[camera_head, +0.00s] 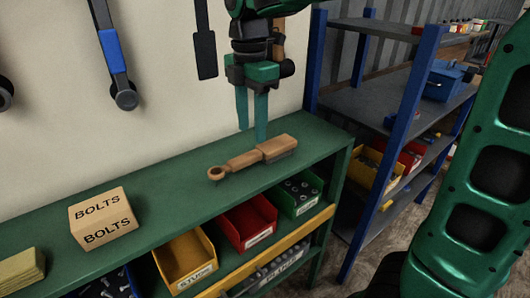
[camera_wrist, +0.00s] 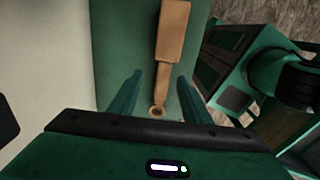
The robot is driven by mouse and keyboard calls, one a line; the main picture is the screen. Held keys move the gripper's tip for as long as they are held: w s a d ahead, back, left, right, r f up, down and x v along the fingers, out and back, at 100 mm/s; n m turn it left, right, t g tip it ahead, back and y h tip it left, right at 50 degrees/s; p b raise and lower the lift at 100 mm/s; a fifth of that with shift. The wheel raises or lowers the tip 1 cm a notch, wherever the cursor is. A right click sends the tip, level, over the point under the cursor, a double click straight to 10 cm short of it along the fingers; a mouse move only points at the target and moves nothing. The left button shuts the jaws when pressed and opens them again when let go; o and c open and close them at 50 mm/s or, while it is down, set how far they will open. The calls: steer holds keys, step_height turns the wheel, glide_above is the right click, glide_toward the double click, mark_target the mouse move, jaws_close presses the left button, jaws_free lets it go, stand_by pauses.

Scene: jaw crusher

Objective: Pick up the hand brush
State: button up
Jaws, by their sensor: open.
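The wooden hand brush (camera_head: 255,156) lies on the green bench top (camera_head: 170,194), near its right end. Its ring-shaped handle end points left and its block end points right, with dark bristles under the block. My gripper (camera_head: 253,135) is above the brush, fingers pointing down, open and empty. In the wrist view, the brush (camera_wrist: 171,50) runs away from me, with its handle end nearest, in the gap between the fingertips of my gripper (camera_wrist: 160,82). I cannot tell the exact height of the fingertips above the brush.
A cardboard box marked BOLTS (camera_head: 103,219) stands on the bench to the left. Yellow (camera_head: 185,262), red (camera_head: 247,222) and green (camera_head: 298,195) bins sit on the shelf below. A blue-framed rack (camera_head: 390,140) stands to the right. Tools (camera_head: 118,60) hang on the wall behind.

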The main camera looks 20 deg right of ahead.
mark_target(256, 151)
step_height(256, 151, down, 3)
steer(key=shift+r, duration=0.2)
steer(key=shift+s+d+f, duration=0.1)
steer(key=shift+d+f, duration=0.05)
steer(key=shift+f, duration=0.75)
steer(key=shift+s+d+f, duration=0.1)
steer(key=shift+f, duration=0.75)
steer(key=shift+s+d+f, duration=0.1)
steer(key=shift+d+f, duration=0.05)
steer(key=shift+f, duration=0.75)
jaws_close()
